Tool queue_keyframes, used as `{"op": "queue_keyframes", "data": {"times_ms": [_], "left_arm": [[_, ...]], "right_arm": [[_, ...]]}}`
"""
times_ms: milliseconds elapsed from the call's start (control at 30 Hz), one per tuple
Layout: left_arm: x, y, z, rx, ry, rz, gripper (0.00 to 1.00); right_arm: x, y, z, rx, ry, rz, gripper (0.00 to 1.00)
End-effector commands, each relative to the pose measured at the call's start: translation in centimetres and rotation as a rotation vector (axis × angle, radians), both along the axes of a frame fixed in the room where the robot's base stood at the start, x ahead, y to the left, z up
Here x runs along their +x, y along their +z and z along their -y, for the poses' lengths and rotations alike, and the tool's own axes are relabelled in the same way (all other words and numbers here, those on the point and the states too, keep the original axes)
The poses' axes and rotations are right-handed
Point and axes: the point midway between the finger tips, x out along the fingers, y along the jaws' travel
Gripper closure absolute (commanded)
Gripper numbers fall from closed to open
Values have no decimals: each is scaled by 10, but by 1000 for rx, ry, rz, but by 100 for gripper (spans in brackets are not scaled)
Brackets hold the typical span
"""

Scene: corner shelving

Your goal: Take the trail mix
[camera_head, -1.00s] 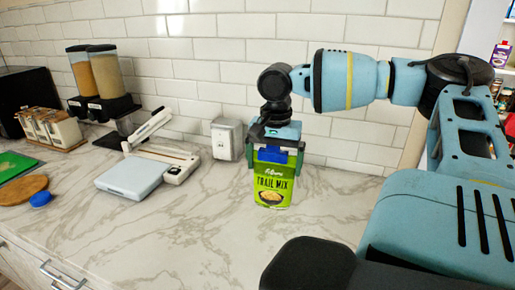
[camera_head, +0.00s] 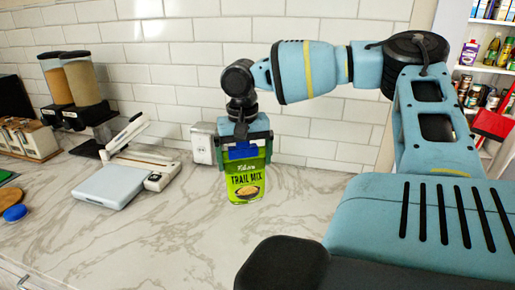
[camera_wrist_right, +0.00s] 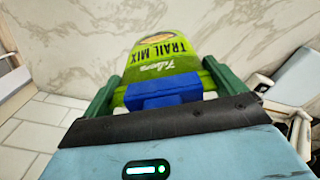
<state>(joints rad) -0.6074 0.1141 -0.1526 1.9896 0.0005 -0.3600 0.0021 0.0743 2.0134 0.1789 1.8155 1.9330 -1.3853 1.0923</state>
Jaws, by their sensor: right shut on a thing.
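The trail mix (camera_head: 245,186) is a green and lime bag with a blue part at its top, upright over the marble counter in the head view. My right gripper (camera_head: 246,160) comes down from above and is shut on the bag's upper part, one green finger on each side. In the right wrist view the trail mix (camera_wrist_right: 165,62) sits between the two fingers (camera_wrist_right: 160,92), its label facing the camera. Whether the bag's bottom touches the counter is hard to tell. My left gripper is not in view.
A white scale-like device (camera_head: 108,185) with a raised arm stands left on the counter (camera_head: 150,240). A small grey-white box (camera_head: 203,143) is just behind the bag. Two dispensers (camera_head: 75,85) stand far left. Stocked shelves (camera_head: 490,75) are at right. The counter's front middle is clear.

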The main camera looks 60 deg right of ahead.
Motion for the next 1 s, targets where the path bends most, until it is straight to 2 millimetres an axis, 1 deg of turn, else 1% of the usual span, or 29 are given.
{"op": "queue_keyframes", "data": {"times_ms": [100,300,400,500,667,867,1000], "left_arm": [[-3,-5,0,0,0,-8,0],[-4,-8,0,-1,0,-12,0],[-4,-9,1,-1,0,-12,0],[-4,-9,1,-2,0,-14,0],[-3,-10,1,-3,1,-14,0],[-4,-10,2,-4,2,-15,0],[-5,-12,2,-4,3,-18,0]], "right_arm": [[21,-4,-20,-9,193,-13,49],[52,-13,-60,4,493,-20,49],[62,-18,-76,14,602,-23,49],[68,-21,-88,23,672,-21,49],[72,-23,-95,29,717,-20,49],[72,-24,-95,29,718,-19,49],[72,-29,-95,29,717,-20,49]]}}
